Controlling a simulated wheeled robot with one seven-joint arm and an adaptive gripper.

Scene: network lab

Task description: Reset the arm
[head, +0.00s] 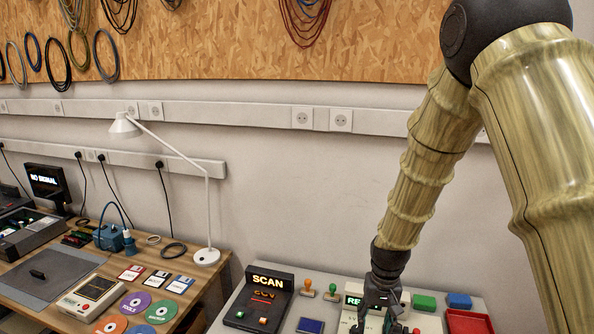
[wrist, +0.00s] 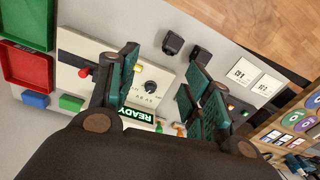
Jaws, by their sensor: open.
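My arm comes down from the upper right in the head view. My gripper (head: 382,312) hangs at its end, over a pale device with a lit green display (head: 353,300) at the front of the grey table. In the wrist view my gripper (wrist: 162,68) has its two dark green fingers spread apart with nothing held between them. Between and beyond them lies the pale device (wrist: 85,48) with a red knob, a black dial and a display reading READY (wrist: 136,116). I cannot tell whether the fingertips touch it.
A black SCAN unit (head: 262,297) and two stamps (head: 320,291) stand left of the gripper. Green and blue blocks and a red tray (head: 459,301) lie right. A wooden desk (head: 60,312) with a white lamp (head: 206,256), disks and discs is further left.

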